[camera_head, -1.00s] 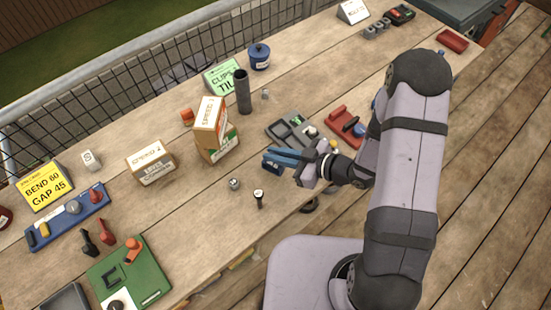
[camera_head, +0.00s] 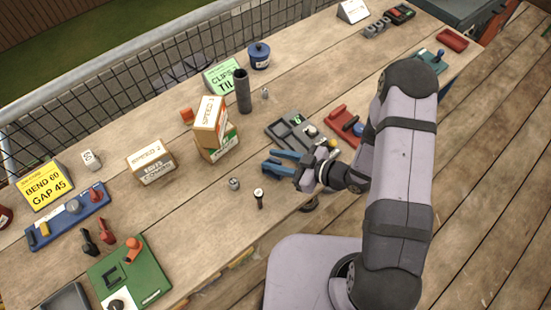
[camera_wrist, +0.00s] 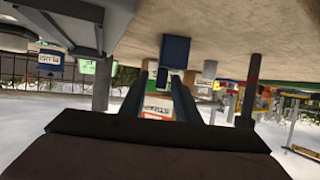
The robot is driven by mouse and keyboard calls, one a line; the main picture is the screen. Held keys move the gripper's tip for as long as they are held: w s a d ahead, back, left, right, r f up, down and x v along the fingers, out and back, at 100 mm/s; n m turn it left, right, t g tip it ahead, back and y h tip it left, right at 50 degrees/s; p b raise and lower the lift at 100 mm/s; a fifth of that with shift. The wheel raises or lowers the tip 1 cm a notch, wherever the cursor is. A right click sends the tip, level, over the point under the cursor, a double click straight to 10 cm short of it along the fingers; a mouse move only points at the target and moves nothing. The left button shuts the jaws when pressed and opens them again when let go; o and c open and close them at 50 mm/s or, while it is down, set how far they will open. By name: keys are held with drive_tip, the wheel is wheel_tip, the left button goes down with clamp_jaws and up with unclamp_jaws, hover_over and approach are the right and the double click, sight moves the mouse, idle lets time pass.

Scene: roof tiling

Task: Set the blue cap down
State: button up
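A small dark blue block, which looks like the blue cap (camera_wrist: 175,52), is just beyond the fingertips against the table surface, which is at the top of that view. In the head view it blends with the blue fingers, so I cannot tell whether it touches one.
A grey tray (camera_head: 280,133) is behind my gripper and a red tray (camera_head: 340,115) is to its right. Stacked cardboard boxes (camera_head: 212,128) stand to the left. A small grey nut-like piece (camera_head: 234,184) and a dark upright peg (camera_head: 259,198) are nearby at the front left.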

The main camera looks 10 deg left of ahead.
drive_tip(key=shift+r, duration=0.2)
drive_tip(key=shift+d, duration=0.2)
drive_tip(key=b+v, duration=0.1)
drive_tip(key=v, duration=1)
drive_tip(key=shift+s+d+b, duration=0.2)
drive_tip(key=shift+s+b, duration=0.05)
drive_tip(key=shift+b, duration=0.05)
drive_tip(key=shift+r, duration=0.1)
